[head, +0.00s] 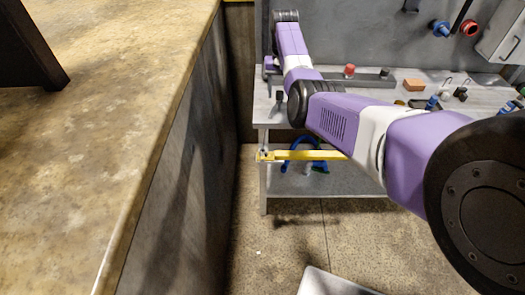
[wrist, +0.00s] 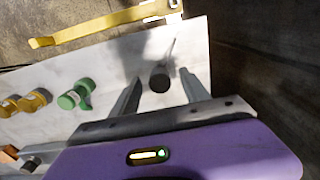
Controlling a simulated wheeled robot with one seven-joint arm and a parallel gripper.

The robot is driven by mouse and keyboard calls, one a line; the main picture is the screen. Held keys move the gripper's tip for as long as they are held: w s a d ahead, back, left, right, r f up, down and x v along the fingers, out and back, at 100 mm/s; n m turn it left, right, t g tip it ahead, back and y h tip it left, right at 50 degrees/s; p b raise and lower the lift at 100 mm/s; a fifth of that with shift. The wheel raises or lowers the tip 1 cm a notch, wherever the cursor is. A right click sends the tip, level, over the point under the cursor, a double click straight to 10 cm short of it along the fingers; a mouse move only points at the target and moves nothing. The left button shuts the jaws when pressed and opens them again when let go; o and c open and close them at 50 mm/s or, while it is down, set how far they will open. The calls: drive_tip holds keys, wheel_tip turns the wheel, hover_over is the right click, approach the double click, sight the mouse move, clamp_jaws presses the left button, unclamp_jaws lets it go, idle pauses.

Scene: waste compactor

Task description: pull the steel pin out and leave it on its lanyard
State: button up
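The yellow bar (head: 315,155) runs across the front of the workbench, below its top. A small metal fitting (head: 264,155) sits at its left end. In the wrist view the yellow bar (wrist: 95,25) lies at the top, with the grey fitting (wrist: 172,9) at its right end. I cannot make out the steel pin or its lanyard as separate parts. My gripper (wrist: 160,90) is open, its two fingers apart above the bench top. A dark round-topped peg (wrist: 160,80) shows between them, not clasped. In the head view the fingers are not clear.
The grey workbench (head: 335,190) holds a red-capped piece (head: 349,71), an orange block (head: 414,85) and small tools. Green (wrist: 75,95) and yellow (wrist: 30,102) pieces lie left in the wrist view.

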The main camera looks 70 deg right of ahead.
drive_tip(key=shift+r+b, duration=0.5)
drive_tip(key=shift+r, duration=3.4)
